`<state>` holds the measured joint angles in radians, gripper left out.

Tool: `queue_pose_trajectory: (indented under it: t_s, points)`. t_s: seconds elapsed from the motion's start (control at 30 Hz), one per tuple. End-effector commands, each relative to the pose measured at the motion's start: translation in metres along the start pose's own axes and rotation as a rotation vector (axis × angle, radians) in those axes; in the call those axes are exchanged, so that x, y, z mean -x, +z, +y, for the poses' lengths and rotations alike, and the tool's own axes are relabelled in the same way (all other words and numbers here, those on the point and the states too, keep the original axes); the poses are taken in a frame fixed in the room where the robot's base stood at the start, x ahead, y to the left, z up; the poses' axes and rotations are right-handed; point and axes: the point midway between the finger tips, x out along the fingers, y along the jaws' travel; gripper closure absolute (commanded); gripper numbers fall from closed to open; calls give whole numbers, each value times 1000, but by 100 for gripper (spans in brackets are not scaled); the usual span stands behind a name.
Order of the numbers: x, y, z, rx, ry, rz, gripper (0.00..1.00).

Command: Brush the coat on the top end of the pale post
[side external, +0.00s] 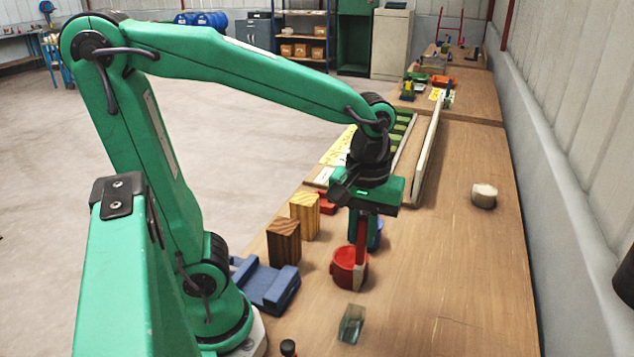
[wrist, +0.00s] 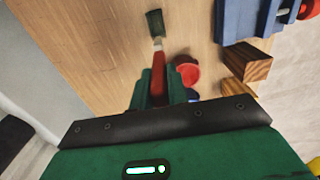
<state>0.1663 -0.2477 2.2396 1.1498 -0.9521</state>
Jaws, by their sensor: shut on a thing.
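My gripper (side external: 367,212) points down over the bench and is shut on the red handle of a brush (side external: 360,240). The brush hangs upright, pale tip down, overlapping a red cup (side external: 343,266) in the side view. In the wrist view the brush (wrist: 158,75) shows left of the red cup (wrist: 190,76); whether they touch is unclear. The pale post (side external: 304,217), a light wooden block, stands upright left of my gripper, behind a darker wooden post (side external: 284,243). I cannot make out a coat on its top. The brush is apart from both posts.
A blue cup (side external: 376,234) stands behind the red one. A blue fixture (side external: 266,286) lies near the dark post. A glassy greenish block (side external: 352,323) sits in front. A cream cylinder (side external: 484,196) stands right, with bare bench around it. A pale upright panel (side external: 428,150) rises behind.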

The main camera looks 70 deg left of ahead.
Motion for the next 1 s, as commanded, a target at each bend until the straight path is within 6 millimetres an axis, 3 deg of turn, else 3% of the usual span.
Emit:
queue_pose_trajectory:
  t_s: [0.53, 0.73, 1.0]
  points:
    - [20, -95, -34, 6, 0, 0, 100]
    - [24, -112, -45, 2, 0, 0, 100]
    - [24, -116, -48, -1, 0, 0, 100]
